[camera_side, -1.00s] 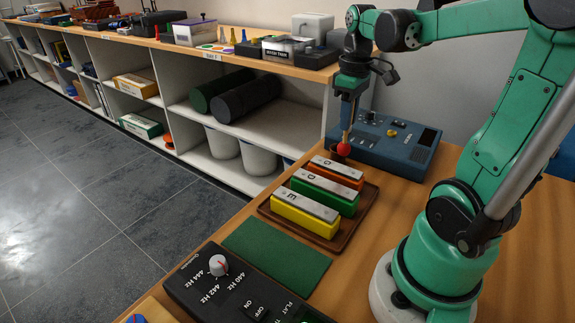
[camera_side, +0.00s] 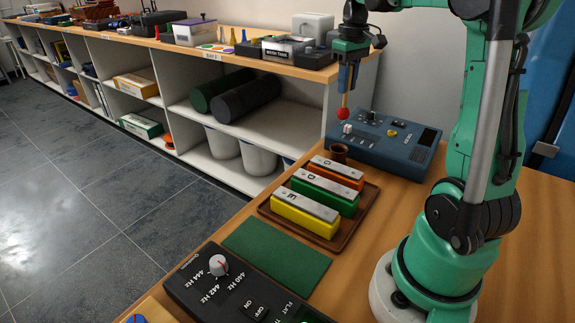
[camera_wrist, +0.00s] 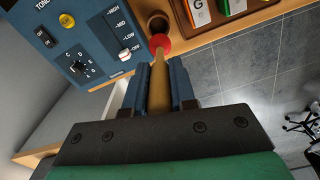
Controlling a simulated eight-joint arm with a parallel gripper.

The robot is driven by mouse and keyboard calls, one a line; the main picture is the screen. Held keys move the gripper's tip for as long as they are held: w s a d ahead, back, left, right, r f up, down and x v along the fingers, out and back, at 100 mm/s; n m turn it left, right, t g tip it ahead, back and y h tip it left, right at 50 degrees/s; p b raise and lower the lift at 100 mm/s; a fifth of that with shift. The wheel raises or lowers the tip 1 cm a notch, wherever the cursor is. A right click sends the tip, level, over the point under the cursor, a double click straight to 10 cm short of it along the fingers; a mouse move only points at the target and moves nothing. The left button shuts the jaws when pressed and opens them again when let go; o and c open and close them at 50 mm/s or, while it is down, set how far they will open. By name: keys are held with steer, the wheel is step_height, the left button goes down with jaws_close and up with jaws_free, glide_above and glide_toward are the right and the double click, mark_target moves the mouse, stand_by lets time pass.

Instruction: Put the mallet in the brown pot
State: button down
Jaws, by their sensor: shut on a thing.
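The mallet has a wooden stick and a red ball head (camera_side: 343,113). My gripper (camera_side: 346,84) is shut on the stick and holds the mallet head down, in the air at the table's far left edge. In the wrist view the stick (camera_wrist: 160,88) lies between my gripper's fingers (camera_wrist: 160,80), with the red head beyond them. The small brown pot (camera_side: 338,152) stands on the table below the mallet head, by the blue box's near left corner. The pot (camera_wrist: 158,24) also shows just past the red head in the wrist view. The mallet is above the pot, apart from it in the side view.
A blue tone box (camera_side: 385,145) with knobs stands right of the pot. A brown tray (camera_side: 330,240) with orange, green and yellow chime bars is in front. A green mat (camera_side: 276,255) and a black tuner (camera_side: 235,285) lie nearer. White shelves (camera_side: 285,125) stand to the left.

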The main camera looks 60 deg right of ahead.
steer(key=shift+w+d+f, duration=0.1)
steer(key=shift+d+f, duration=0.15)
steer(key=shift+f, duration=0.2)
step_height(320, 180, down, 10)
steer(key=shift+f, duration=0.1)
steer(key=shift+f, duration=0.4)
stand_by(0.6)
steer(key=c, duration=0.6)
jaws_free()
steer(key=shift+c, duration=0.2)
